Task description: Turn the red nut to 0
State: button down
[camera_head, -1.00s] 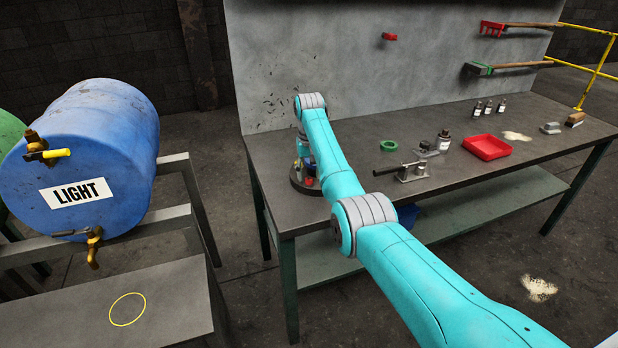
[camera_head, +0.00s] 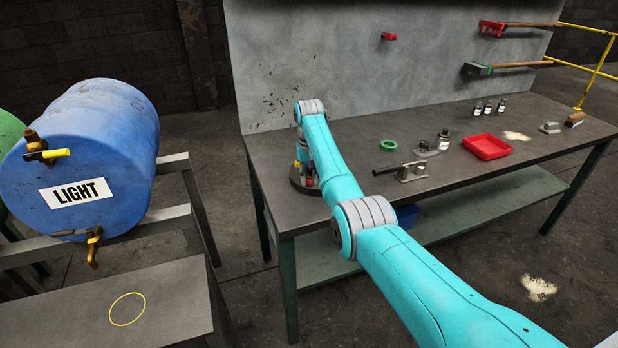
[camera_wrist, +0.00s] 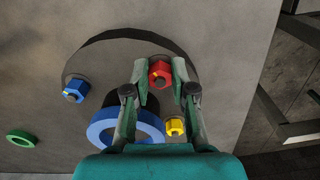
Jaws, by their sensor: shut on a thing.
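The red nut (camera_wrist: 160,74) sits near the edge of a dark round plate (camera_wrist: 95,58) in the wrist view. My gripper (camera_wrist: 160,82) is shut on the red nut, with one green finger at each side of it. A small yellow mark shows on the nut's left part. A blue nut (camera_wrist: 75,91) and a yellow nut (camera_wrist: 175,127) stand on the same plate. A blue ring (camera_wrist: 103,130) stands between them, close to my left finger. In the head view the plate (camera_head: 301,186) is mostly hidden by my arm.
A green ring (camera_head: 388,146) lies on the workbench (camera_head: 345,236), and it also shows in the wrist view (camera_wrist: 21,138). A blue LIGHT barrel (camera_head: 110,150) is left.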

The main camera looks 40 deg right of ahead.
jog(key=shift+m, duration=0.3)
jog(key=m, duration=0.4)
jog(key=shift+w+a+m, duration=0.1)
jog(key=shift+m, duration=0.2)
jog(key=m, duration=0.5)
jog(key=shift+w, duration=0.15)
jog(key=m, duration=0.5)
jog(key=shift+w, duration=0.15)
jog(key=m, duration=0.4)
jog(key=shift+w+m, duration=0.1)
jog(key=shift+m, duration=0.3)
jog(key=c, duration=1)
grip_release()
jog(key=shift+o, duration=0.2)
